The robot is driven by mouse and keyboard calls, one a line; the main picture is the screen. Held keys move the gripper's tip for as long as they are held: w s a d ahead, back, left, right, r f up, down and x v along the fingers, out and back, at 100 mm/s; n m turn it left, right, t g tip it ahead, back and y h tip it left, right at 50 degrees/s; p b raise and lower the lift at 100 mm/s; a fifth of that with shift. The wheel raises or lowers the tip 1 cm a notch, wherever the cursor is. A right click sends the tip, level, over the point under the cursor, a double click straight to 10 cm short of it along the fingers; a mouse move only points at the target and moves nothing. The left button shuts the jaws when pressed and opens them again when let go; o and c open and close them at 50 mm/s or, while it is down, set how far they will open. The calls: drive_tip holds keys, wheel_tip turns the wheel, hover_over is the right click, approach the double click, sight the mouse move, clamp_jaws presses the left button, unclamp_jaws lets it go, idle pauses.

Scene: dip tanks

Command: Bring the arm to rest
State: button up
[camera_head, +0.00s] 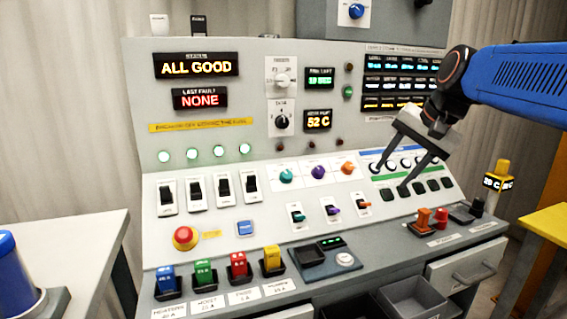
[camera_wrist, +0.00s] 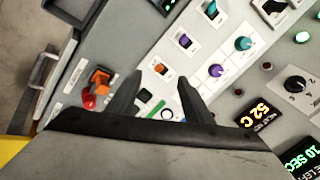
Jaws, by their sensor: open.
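My gripper (camera_head: 388,178) is open, with its two dark fingers spread and nothing visible between them. In the head view it hangs from my blue arm at the right, in front of the panel's right side, over a row of dark buttons and small gauges. In the wrist view the gripper (camera_wrist: 158,92) points at the control panel (camera_wrist: 225,105). The fingers hide part of the buttons and the green strip. I cannot tell whether the fingertips touch the panel.
The console (camera_head: 240,90) shows lit displays, switches and knobs. An orange and a red item (camera_head: 441,217) sit at the lower right. Grey bins (camera_head: 412,296) and a drawer (camera_head: 468,274) are below.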

drive_tip(key=s+d+f+n+h, duration=0.1)
drive_tip(key=s+f+n, duration=0.6)
drive_tip(key=s+f, duration=1.7)
drive_tip(key=shift+d+n+g+h, duration=0.3)
drive_tip(key=shift+n+h, duration=0.1)
drive_tip(key=shift+h, duration=0.5)
drive_tip(key=shift+r, duration=0.1)
